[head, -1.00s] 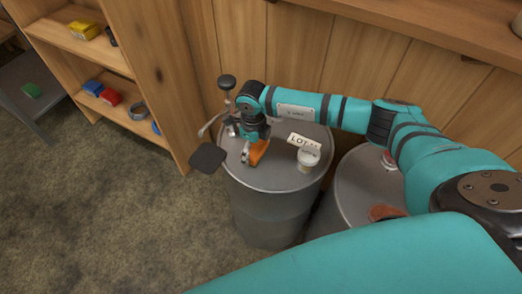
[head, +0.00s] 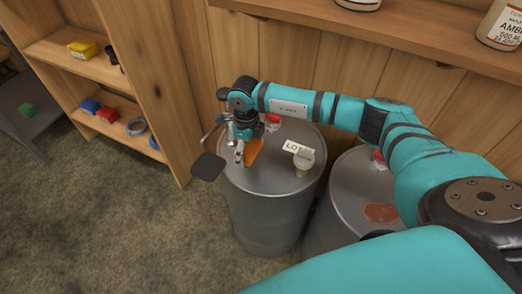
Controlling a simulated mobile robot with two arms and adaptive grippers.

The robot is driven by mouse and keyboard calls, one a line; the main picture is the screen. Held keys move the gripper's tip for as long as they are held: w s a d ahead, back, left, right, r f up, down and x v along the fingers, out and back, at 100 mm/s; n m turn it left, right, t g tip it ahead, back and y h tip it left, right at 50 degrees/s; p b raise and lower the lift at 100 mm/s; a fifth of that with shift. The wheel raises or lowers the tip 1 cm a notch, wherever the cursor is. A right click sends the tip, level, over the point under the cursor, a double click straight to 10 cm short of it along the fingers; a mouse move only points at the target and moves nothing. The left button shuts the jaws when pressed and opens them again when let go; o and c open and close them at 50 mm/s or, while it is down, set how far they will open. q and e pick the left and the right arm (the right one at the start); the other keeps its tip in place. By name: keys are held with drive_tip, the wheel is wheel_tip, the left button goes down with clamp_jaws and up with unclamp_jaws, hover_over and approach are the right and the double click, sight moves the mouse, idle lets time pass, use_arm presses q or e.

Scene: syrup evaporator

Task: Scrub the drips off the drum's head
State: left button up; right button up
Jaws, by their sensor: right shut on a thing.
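The grey steel drum (head: 262,215) stands against the wooden wall, its round head (head: 275,183) facing up. My right gripper (head: 244,155) points down over the left part of the head. It is shut on an orange block (head: 255,151), which appears to rest on or just above the head. The gripper partly hides the block. No drips can be made out clearly on the bare metal. My left gripper is not in view.
A white lot card (head: 297,147) and a small lidded cup (head: 304,162) stand on the head, right of the block. A red cap (head: 272,118) is behind. A second drum (head: 345,190) stands close at right. A wooden shelf unit (head: 155,90) is left.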

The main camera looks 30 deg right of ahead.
drive_tip(key=shift+r+p, duration=0.3)
drive_tip(key=shift+r, duration=0.7)
